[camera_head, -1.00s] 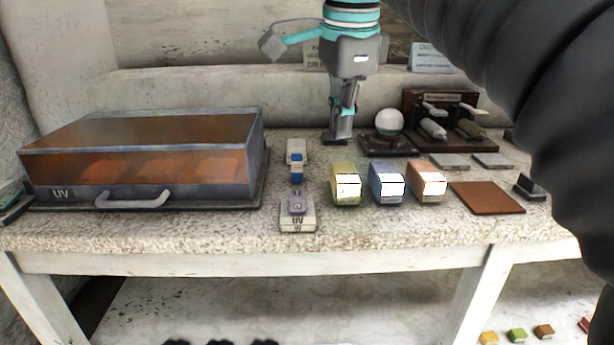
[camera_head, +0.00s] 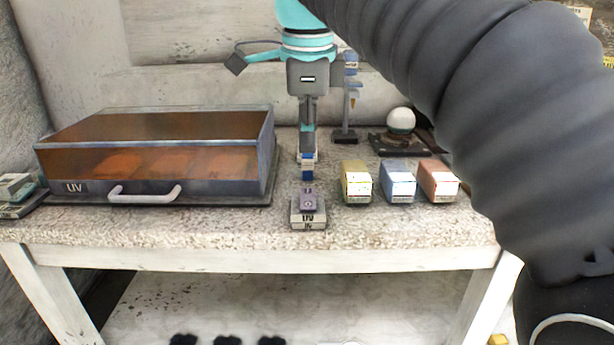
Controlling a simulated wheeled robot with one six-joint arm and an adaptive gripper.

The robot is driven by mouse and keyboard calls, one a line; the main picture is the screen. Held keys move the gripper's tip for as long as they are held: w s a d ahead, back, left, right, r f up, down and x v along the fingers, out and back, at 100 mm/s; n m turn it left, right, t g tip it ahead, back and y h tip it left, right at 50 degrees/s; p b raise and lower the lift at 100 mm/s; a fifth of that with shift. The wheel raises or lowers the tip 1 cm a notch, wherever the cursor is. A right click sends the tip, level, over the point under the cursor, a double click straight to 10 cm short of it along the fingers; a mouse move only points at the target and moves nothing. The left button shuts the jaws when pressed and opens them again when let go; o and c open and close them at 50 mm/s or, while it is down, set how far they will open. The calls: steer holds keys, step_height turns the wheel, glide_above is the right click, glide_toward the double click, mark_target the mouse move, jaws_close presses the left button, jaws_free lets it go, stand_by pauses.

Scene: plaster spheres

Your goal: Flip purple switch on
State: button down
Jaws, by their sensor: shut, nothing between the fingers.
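My gripper (camera_head: 307,150) points straight down, shut and empty. In the picture its fingertips are above the switch, close to a small white-and-blue object (camera_head: 308,170) just behind the switch. I cannot tell whether the fingers touch that object. A large case with an amber lid, marked UV (camera_head: 158,192), stands to the left of the switch.
Yellow (camera_head: 356,182), blue (camera_head: 397,182) and orange (camera_head: 438,183) boxes stand right of the switch. A white sphere on a dark base (camera_head: 401,120) and a thin stand (camera_head: 347,135) are behind. The table in front of the switch is clear. My dark ribbed arm covers the right side.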

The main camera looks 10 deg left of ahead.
mark_target(307, 190)
steer(key=f, duration=0.2)
steer(key=w+f+b, duration=0.1)
steer(key=f, duration=0.4)
steer(key=shift+w+a+f, duration=0.15)
steer(key=shift+f, duration=0.1)
steer(key=shift+f, duration=0.1)
